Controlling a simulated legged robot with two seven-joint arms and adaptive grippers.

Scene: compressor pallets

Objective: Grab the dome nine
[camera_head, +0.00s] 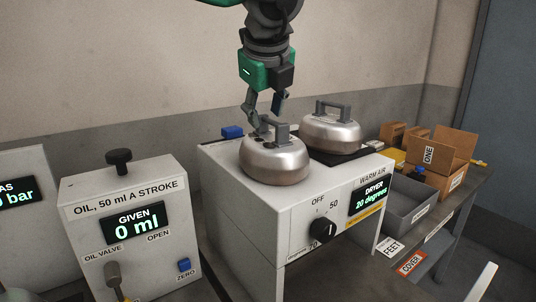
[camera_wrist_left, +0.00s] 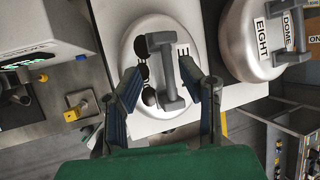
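A silver dome (camera_head: 274,165) with a grey bar handle sits on top of the white dryer. In the left wrist view this dome (camera_wrist_left: 136,82) has black fittings beside the handle, and its label is mostly hidden, with only an "E" readable. A second silver dome (camera_head: 331,136) stands behind it to the right. In the left wrist view its label reads DOME EIGHT (camera_wrist_left: 277,28). My left gripper (camera_head: 266,113) is above the nearer dome, pointing down. In the left wrist view its fingers (camera_wrist_left: 170,80) are spread, one on each side of the handle, with gaps. My right gripper is not seen.
The white dryer (camera_head: 290,220) has a dial and a display reading 20 degrees. The oil unit (camera_head: 125,220) stands to its left. A grey tray (camera_head: 408,205) and a cardboard box marked ONE (camera_head: 450,158) are at the right. A blue piece (camera_head: 232,132) lies behind the nearer dome.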

